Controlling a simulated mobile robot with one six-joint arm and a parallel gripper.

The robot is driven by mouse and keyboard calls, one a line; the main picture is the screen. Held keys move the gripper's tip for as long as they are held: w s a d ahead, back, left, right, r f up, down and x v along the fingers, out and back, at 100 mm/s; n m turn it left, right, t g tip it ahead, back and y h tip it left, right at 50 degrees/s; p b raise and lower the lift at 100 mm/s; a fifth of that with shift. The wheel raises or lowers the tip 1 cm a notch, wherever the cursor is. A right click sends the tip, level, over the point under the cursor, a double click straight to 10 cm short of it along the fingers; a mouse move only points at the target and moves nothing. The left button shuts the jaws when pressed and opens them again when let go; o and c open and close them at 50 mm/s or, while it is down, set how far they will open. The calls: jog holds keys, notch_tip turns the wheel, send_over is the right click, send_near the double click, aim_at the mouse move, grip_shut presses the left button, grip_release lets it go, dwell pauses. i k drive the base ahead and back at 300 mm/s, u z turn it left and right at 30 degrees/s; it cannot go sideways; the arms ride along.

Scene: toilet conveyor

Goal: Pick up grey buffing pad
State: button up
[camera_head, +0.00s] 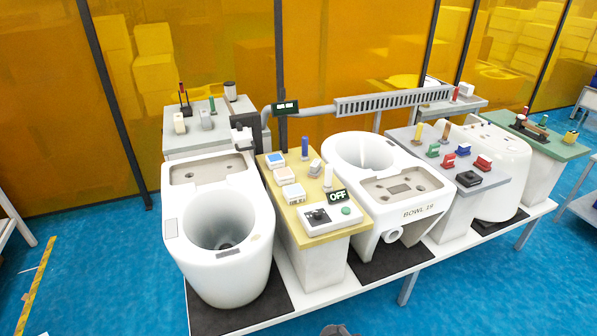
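Several small blocks lie on the yellow-topped stand between the two front toilet bowls. A small grey block (314,168) at its back right may be the grey buffing pad, but it is too small to be sure. A block with a blue face (277,160), a beige block (284,176) and a white block (293,194) lie to its left and front. Another small greyish block (206,120) sits on the grey stand at the back left. My gripper is not clearly in view. Only a dark grey rounded shape shows at the bottom edge, and I cannot tell what it is.
White toilet bowls (246,206) flank the yellow stand (333,229). A control box (329,218) with an OFF sign (338,196) sits at its front. A grey stand (479,200) at right holds green, red and black blocks. Blue floor is clear in front.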

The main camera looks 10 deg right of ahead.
aim_at(316, 169)
jog(key=u, duration=1.25)
jog(key=i, duration=0.45)
jog(key=z, duration=0.15)
jog(key=k, duration=0.55)
jog(key=z, duration=0.15)
jog(key=i, duration=0.6)
